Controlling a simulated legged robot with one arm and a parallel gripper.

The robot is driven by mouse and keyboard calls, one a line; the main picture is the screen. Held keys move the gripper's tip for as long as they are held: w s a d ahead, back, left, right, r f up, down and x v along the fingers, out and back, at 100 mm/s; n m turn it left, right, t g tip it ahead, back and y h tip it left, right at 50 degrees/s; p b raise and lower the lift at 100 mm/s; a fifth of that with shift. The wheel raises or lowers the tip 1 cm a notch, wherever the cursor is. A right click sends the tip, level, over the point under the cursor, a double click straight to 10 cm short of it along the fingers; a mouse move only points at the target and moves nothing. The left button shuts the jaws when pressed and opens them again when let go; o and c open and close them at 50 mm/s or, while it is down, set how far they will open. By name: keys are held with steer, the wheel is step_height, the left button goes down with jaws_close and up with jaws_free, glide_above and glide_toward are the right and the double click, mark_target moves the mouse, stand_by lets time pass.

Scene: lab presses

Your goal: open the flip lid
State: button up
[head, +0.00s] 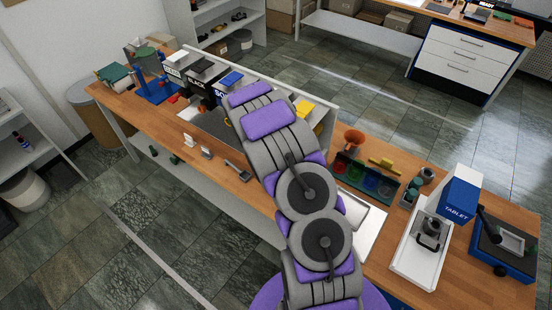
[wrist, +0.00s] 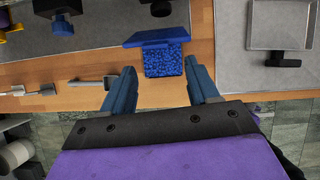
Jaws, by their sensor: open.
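In the wrist view, a blue flat panel (wrist: 157,38) tilts above a speckled blue block (wrist: 165,61) on the wooden bench edge. It looks like the flip lid, but I cannot tell for sure, nor how far it is raised. My gripper (wrist: 161,86) is open and empty. Its two blue-grey fingers point toward the block, one on each side in the picture; no contact is visible. In the head view my arm hides the gripper and this spot.
In the wrist view, a grey lever (wrist: 92,82) lies left of the gripper and a grey tray (wrist: 254,24) with a dark handle lies right. In the head view, a white-based press (head: 420,258) and blue tablet box (head: 461,202) stand on the bench's right end.

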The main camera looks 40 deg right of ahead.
steer(key=a+v, duration=0.1)
steer(key=v, duration=1.6)
steer(key=shift+a, duration=0.3)
